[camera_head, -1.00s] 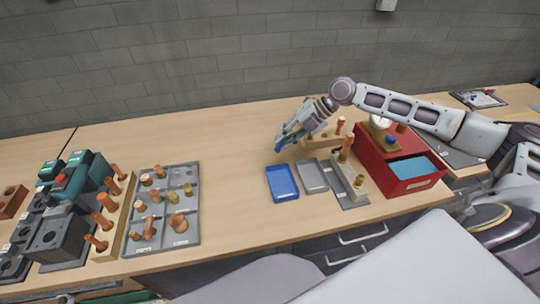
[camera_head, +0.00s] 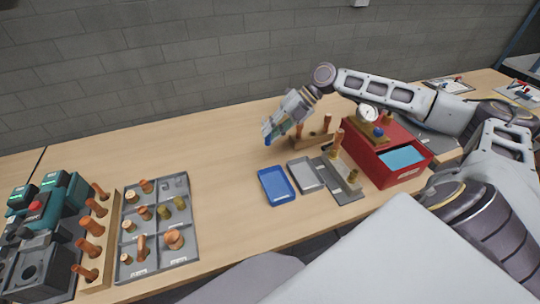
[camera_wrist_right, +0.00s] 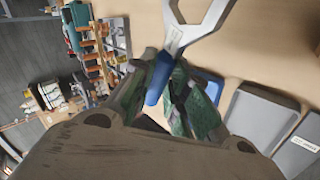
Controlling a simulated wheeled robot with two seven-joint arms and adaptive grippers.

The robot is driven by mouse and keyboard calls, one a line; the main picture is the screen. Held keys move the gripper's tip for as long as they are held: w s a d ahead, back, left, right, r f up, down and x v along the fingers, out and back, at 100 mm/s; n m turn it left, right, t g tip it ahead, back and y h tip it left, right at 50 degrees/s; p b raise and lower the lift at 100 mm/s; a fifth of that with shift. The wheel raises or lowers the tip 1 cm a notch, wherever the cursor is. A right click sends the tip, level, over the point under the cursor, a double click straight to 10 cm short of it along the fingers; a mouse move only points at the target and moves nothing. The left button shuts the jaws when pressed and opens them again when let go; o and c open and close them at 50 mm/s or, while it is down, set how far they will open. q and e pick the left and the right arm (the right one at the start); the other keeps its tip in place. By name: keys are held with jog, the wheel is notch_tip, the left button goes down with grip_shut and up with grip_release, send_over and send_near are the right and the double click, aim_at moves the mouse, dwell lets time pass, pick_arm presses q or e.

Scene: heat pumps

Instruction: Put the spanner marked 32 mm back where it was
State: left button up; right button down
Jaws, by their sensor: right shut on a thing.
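My right gripper (camera_head: 272,130) is shut on a spanner and holds it over the back of the table, behind the blue tray. In the right wrist view the fingers (camera_wrist_right: 172,95) close around the spanner's blue handle (camera_wrist_right: 157,82). Its silver open-ended head (camera_wrist_right: 195,28) points away from the gripper. In the head view only a bit of blue (camera_head: 267,139) shows at the fingertips. The size mark on the spanner cannot be read. My left gripper is not in view.
An empty blue tray (camera_head: 276,187) and grey tray (camera_head: 305,175) lie on the table. A wooden block with copper pegs (camera_head: 312,139) stands close right of the gripper. A red box (camera_head: 392,168) is farther right. A compartment tray (camera_head: 190,232) lies left. The table's middle is clear.

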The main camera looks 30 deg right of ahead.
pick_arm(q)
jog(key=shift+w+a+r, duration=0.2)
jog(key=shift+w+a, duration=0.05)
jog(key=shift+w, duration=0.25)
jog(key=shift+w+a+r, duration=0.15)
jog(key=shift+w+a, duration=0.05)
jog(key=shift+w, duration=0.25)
pick_arm(e)
notch_tip(320, 180, down, 6)
jog(key=shift+r, duration=0.25)
